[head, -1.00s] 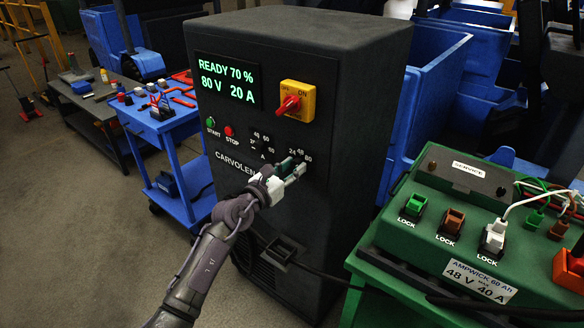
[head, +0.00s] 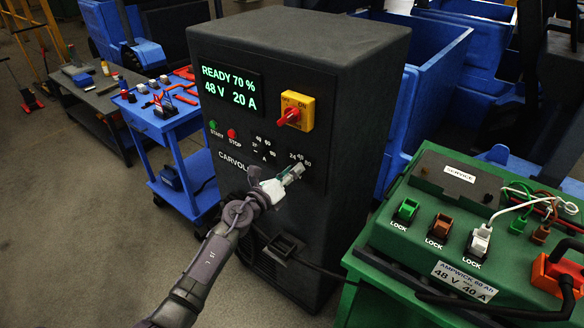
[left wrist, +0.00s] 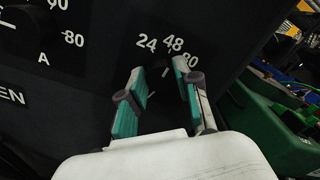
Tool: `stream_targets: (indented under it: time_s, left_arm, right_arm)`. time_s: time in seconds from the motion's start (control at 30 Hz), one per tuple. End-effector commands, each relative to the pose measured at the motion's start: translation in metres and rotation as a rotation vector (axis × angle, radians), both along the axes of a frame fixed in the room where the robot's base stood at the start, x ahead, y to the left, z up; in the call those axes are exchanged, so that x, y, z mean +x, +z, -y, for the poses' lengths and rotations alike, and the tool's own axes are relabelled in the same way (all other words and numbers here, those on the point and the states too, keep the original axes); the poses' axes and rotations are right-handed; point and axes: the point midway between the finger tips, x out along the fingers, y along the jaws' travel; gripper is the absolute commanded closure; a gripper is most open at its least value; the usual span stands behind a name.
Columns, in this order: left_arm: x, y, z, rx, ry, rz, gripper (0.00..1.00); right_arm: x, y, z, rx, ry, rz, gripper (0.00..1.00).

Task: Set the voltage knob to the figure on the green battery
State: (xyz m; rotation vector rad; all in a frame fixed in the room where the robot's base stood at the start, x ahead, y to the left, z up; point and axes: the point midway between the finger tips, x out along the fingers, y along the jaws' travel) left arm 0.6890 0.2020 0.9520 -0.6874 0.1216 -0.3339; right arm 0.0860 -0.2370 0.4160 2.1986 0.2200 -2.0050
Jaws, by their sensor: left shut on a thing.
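My left gripper (head: 296,172) is shut on the voltage knob (left wrist: 160,90) of the dark charger cabinet (head: 365,100). In the left wrist view its two teal-padded fingers stand on either side of the dark knob, which is largely hidden between them. The marks 24, 48 and 80 show above it. The charger display (head: 230,88) reads READY 70 %, 48 V, 20 A. My right gripper is not in view.
A yellow switch with a red handle (head: 295,110) sits above the knobs. Green START and red STOP buttons (head: 231,134) are on the left of the panel. A blue cart (head: 170,125) with tools stands left; blue bins (head: 430,85) stand behind. A black cable runs between cabinet and battery.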

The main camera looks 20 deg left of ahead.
Motion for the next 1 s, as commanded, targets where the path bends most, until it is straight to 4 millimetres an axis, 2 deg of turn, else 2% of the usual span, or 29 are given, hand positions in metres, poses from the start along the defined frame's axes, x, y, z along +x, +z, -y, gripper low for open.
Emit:
stream_targets:
  time_s: [0.3, 0.73, 0.77, 0.9, 1.0]
  left_arm:
    - [0.0002, 0.0, -0.0011, -0.079, 0.002, -0.029, 1.0]
    - [0.0002, -0.0007, -0.0011, -0.085, 0.002, -0.032, 1.0]
    - [0.0002, -0.0007, -0.0011, -0.085, 0.002, -0.032, 0.63]
    - [0.0001, -0.0007, -0.001, -0.086, 0.001, -0.031, 0.43]
    - [0.0001, -0.0006, -0.0009, -0.085, 0.001, -0.032, 0.43]
  right_arm:
    - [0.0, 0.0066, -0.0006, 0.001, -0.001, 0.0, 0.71]
    - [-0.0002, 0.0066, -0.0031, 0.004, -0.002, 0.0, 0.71]
    - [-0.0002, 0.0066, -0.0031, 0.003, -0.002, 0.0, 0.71]
    - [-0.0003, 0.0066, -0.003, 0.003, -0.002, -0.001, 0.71]
    - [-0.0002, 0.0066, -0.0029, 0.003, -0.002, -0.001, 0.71]
